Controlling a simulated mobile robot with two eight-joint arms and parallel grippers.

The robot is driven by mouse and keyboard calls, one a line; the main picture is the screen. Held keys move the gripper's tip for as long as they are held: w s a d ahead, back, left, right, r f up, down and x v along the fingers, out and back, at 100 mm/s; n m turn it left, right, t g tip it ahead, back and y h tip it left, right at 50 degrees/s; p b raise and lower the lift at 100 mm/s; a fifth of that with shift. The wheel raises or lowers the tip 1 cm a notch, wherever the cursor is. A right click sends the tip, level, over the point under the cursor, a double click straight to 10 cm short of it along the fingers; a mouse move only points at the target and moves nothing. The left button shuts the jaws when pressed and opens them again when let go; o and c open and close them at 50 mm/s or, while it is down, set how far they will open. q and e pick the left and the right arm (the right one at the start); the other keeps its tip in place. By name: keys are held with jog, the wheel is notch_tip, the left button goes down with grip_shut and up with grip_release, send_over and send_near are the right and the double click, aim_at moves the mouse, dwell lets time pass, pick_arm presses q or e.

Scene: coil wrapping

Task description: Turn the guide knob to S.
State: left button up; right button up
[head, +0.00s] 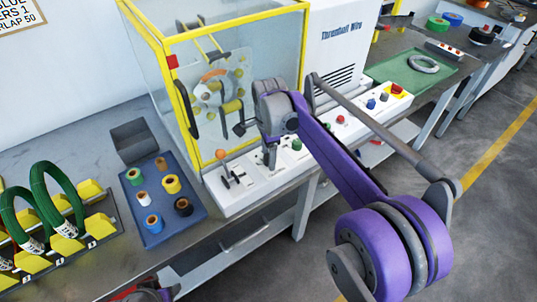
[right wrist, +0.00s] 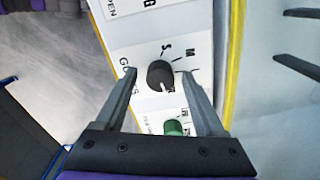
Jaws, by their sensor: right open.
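The guide knob (right wrist: 160,75) is a round dark knob on a white panel in the right wrist view. The letters S and M are printed above it, S at upper left of M. A small white mark shows on the knob's lower right edge; what it points at is not clear. My right gripper (right wrist: 160,82) is open, with one finger on each side of the knob and a gap on both sides. In the head view my right gripper (head: 268,157) is over the control panel (head: 248,188) and hides the knob. My left gripper is not in view.
A green button (right wrist: 174,127) sits below the knob. A yellow-framed clear enclosure (head: 212,80) stands behind the panel. A blue tray (head: 147,227) with several spools, a grey bin (head: 133,140) and a rack with green coils (head: 48,195) are at left.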

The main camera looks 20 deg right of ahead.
grip_shut()
